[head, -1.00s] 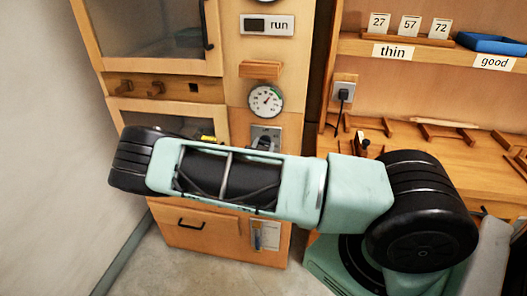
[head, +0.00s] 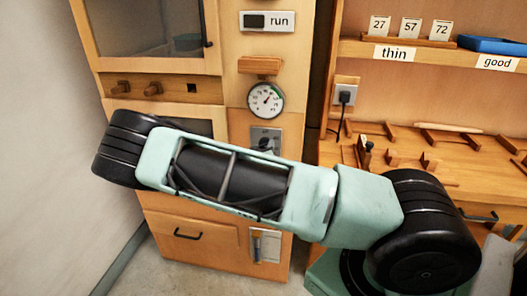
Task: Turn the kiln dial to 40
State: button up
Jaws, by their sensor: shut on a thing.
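The kiln is a tall wooden cabinet (head: 232,92) on the left. A round white gauge (head: 265,100) with a needle and green marks sits on its front. Its numbers are too small to read. Below it is a grey metal plate (head: 258,132) with a dark knob (head: 264,143), partly covered by my arm at its lower edge. I cannot read a setting on it. My gripper is not visible; my arm crosses the front of the kiln and its far end is hidden behind the black joint at the left.
A "run" sign (head: 267,22) and a small wooden ledge (head: 260,66) are above the gauge. At right are a workbench (head: 440,170) with wooden pieces and a shelf (head: 430,56) with number cards and a blue tray (head: 497,45). A wall closes the left side.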

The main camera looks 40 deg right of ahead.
dwell(0.4)
jog(key=o, duration=1)
jog(key=shift+a, duration=0.1)
jog(key=b+v, duration=0.3)
jog(key=v, duration=1.4)
jog(key=shift+s+a, duration=0.1)
jog(key=shift+s, duration=0.05)
